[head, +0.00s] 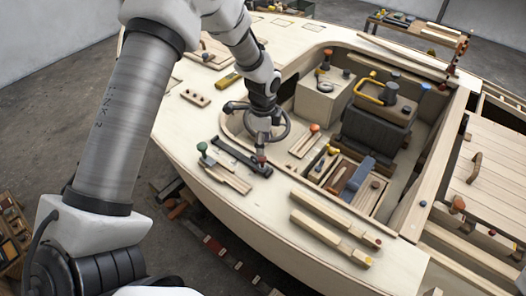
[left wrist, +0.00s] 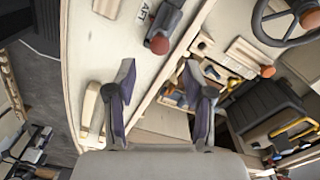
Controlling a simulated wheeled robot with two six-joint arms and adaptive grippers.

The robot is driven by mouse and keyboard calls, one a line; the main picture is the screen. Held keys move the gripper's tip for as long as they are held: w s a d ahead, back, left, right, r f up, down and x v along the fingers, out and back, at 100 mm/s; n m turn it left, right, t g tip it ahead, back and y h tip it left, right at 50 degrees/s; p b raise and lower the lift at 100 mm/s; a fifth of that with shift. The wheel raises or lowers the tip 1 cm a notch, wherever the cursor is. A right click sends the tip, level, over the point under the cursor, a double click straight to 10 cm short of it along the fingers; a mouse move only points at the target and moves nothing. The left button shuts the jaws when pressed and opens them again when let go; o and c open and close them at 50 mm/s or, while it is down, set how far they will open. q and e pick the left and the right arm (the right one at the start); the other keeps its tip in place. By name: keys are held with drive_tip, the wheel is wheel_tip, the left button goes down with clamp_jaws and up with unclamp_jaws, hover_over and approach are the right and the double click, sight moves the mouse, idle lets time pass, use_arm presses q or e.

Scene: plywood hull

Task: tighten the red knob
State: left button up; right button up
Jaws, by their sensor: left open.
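A dark red knob (head: 262,159) stands at the right end of a dark bar (head: 238,156) on the plywood deck. The same knob (left wrist: 158,43) shows in the left wrist view, beside the AFT label, beyond the fingertips. My left gripper (head: 262,142) points down just above the knob in the head view and partly covers that area. Its two fingers stand apart with nothing between them in the left wrist view (left wrist: 163,85). The knob looks apart from both fingers. My right gripper is not in view.
A dark steering wheel (left wrist: 288,20) is close to the gripper. A green-knobbed lever (head: 202,147) stands to the left. Wooden rails (head: 330,235) lie at the front right. The open cockpit holds a dark box with a yellow handle (head: 369,92) and a tray of tools.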

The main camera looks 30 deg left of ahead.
sight(262, 158)
use_arm(q)
wheel_tip(262, 158, up, 7)
drive_tip(key=shift+s+f, duration=0.1)
drive_tip(key=shift+f, duration=0.05)
idle(0.4)
